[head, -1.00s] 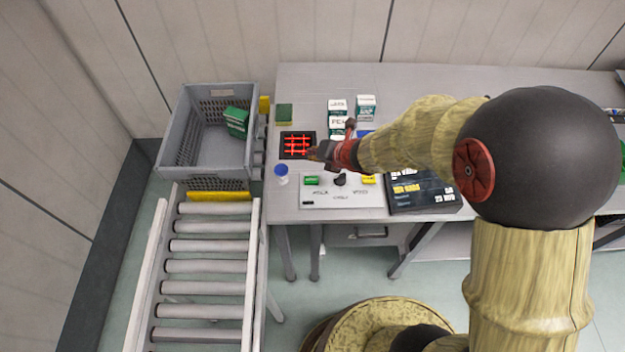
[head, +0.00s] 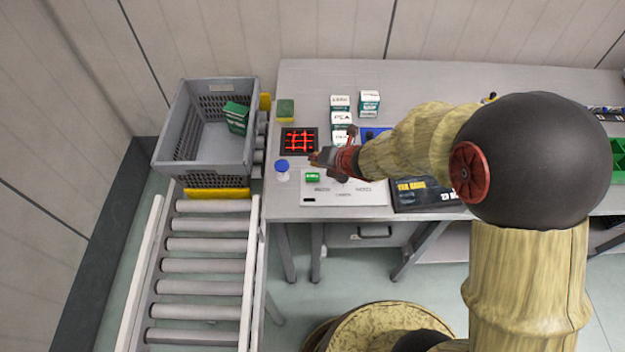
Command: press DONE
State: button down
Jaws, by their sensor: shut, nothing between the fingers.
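A white control panel (head: 345,196) lies at the front edge of the bench, with small lettering that I cannot read. A green button (head: 312,177) sits at its left end, its label too small to read. My gripper (head: 314,158) is shut and empty. In the picture its tip is just above the green button, and I cannot tell its height over the panel. My gripper and arm hide the panel's middle and right controls.
A dark display with red lines (head: 299,141) lies behind the panel. A blue-capped jar (head: 282,171) stands left of it. Several small boxes (head: 369,103) stand behind. A grey crate (head: 165,135) holding a green box (head: 236,117) is at left, above a roller conveyor (head: 205,244).

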aim_at(315, 175)
jog(key=shift+f+b, duration=1.45)
jog(key=shift+f, duration=0.5)
jog(key=shift+f+b, duration=0.4)
jog(key=shift+b, duration=0.1)
jog(key=shift+f+b, duration=0.5)
jog(key=shift+b, duration=0.05)
dwell(0.5)
jog(key=shift+r, duration=0.1)
dwell(0.3)
jog(key=shift+r+p, duration=0.75)
jog(key=shift+r, duration=0.1)
notch_tip(315, 175, up, 5)
jog(key=p, duration=0.4)
